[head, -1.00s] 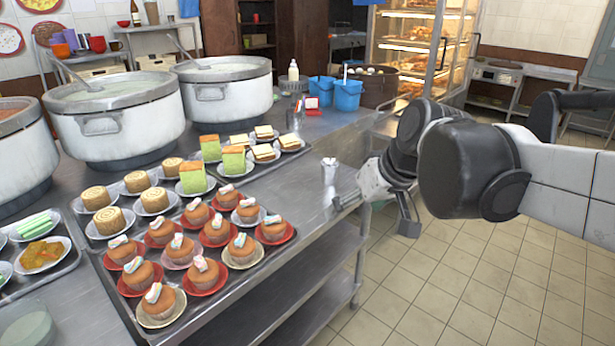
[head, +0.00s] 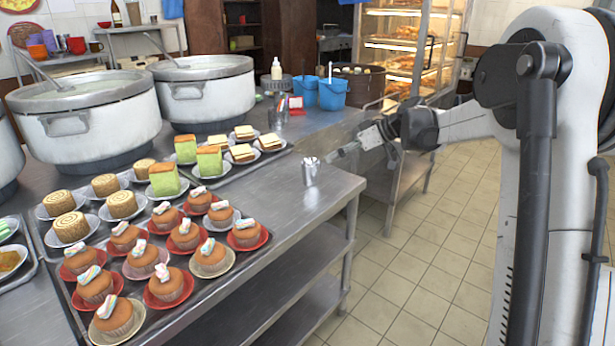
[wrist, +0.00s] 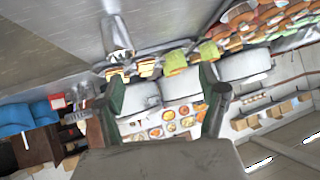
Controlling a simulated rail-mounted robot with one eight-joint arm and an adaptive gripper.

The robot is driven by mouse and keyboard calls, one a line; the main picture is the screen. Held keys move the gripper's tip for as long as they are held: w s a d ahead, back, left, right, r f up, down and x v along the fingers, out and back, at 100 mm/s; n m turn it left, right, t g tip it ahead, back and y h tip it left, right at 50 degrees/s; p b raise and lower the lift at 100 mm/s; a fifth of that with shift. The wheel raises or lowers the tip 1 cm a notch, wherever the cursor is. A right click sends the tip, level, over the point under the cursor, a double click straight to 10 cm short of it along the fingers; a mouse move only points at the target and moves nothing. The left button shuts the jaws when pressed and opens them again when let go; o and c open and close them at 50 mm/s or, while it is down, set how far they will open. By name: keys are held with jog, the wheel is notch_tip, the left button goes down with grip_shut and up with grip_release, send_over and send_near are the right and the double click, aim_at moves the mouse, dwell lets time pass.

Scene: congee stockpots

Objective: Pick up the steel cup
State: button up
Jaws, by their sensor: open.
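The steel cup (head: 310,171) stands on the bare right part of the steel counter, near its edge. It is small and shiny, with a flared, uneven-looking top. In the wrist view, the steel cup (wrist: 118,36) shows near the top, left of centre, beyond the left finger. My gripper (head: 340,154) is just to the right of and behind the cup, pointing left toward it. In the wrist view my gripper (wrist: 162,80) has its two fingers wide apart with nothing between them. The cup is outside the fingers.
A tray of cupcakes on plates (head: 168,286) lies left of the cup. Cake slices (head: 210,160) and large stockpots (head: 205,95) stand behind it. A steel holder with pens (head: 279,114) and blue buckets (head: 331,95) stand at the back. The counter around the cup is clear.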

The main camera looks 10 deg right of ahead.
aim_at(313, 173)
jog(key=w+d+f+n+y, duration=0.1)
jog(key=w+d+f, duration=0.1)
jog(key=w+d+f+n+y+b, duration=0.1)
jog(key=w+d+f, duration=0.1)
jog(key=w+f, duration=0.1)
jog(key=w+d+f+n, duration=0.1)
jog(key=w+d+f, duration=0.1)
jog(key=w+f, duration=0.1)
jog(key=shift+d+f+t+y, duration=0.2)
jog(key=shift+t+y, duration=0.1)
jog(key=shift+y, duration=0.1)
jog(key=b+x, duration=0.3)
jog(key=x, duration=1)
jog(key=shift+w+a+f+b, duration=0.2)
jog(key=shift+a+f+b, duration=0.05)
jog(key=shift+a+b, duration=0.1)
jog(key=shift+d, duration=0.1)
jog(key=shift+c, duration=0.4)
jog(key=c, duration=1.3)
jog(key=shift+o, duration=0.2)
jog(key=shift+r, duration=0.1)
